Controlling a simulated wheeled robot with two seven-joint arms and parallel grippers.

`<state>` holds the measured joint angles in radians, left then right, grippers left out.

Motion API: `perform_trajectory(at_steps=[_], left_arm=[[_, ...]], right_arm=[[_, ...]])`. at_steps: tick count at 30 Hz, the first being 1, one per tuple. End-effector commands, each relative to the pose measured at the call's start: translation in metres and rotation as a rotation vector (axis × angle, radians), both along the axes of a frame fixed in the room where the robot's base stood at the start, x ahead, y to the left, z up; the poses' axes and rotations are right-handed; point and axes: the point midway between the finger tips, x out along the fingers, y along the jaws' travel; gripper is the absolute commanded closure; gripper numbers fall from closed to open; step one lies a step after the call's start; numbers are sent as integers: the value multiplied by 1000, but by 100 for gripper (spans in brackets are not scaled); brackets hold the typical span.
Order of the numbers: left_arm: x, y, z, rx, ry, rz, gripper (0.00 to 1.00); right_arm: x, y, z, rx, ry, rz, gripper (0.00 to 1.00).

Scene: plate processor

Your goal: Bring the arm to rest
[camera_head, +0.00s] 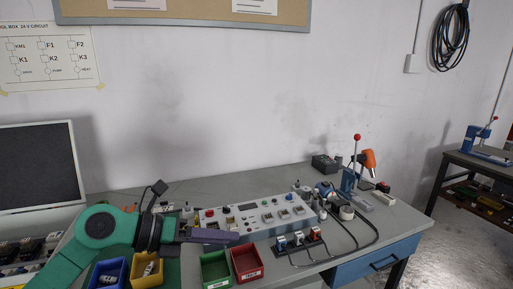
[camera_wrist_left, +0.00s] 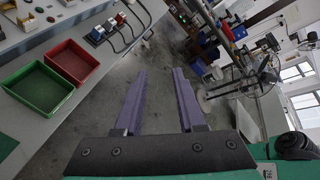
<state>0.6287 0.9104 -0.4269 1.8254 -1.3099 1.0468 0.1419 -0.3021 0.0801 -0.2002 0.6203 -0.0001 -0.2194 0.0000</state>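My left arm comes in from the left in the head view, its green links bent over the left part of the workbench (camera_head: 395,222). My left gripper (camera_head: 215,237) points right, in front of the white control panel (camera_head: 247,230) and above the red and green bins. In the left wrist view the two purple fingers of the left gripper (camera_wrist_left: 160,100) stand apart with nothing between them, and only floor shows behind. My right gripper is in neither view.
Blue (camera_head: 98,284), yellow (camera_head: 157,275), green (camera_head: 206,262) and red (camera_head: 259,264) bins stand at the bench front. A row of connectors with cables (camera_head: 298,239) lies right of them. A lever press (camera_head: 349,180) stands further back. The bench's right front is mostly clear.

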Motion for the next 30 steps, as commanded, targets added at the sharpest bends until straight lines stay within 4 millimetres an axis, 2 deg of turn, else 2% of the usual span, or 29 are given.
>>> perform_trajectory(at_steps=[1, 3, 5, 6, 8, 9, 11, 12, 14, 15, 18, 21, 24, 30], left_arm=[[-4, -24, 21, -212, 0, 15, 61], [1, -33, 60, -551, 24, 111, 61], [14, -15, 84, -830, 84, 250, 61], [26, 6, 89, -1000, 144, 370, 61], [44, 47, 77, -1224, 255, 584, 61], [53, 76, 55, -1348, 348, 749, 61], [58, 114, 12, -1476, 487, 989, 61], [56, 134, -21, -1529, 579, 1141, 61], [44, 155, -71, -1573, 716, 1358, 61], [32, 165, -102, -1581, 803, 1489, 61], [-5, 176, -166, -1552, 992, 1761, 61], [-43, 177, -212, -1486, 1149, 1969, 61], [-81, 173, -245, -1401, 1284, 2137, 61], [-155, 159, -287, -1187, 1525, 2400, 61]], right_arm=[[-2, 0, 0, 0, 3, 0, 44], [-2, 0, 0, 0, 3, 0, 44], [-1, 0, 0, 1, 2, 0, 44], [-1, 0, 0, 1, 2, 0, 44], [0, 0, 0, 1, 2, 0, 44], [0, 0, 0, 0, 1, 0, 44], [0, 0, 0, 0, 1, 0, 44], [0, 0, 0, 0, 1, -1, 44], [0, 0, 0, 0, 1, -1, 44], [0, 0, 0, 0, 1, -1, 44], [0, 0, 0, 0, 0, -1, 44], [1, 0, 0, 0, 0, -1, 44], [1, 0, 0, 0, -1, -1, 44], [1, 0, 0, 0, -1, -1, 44]])
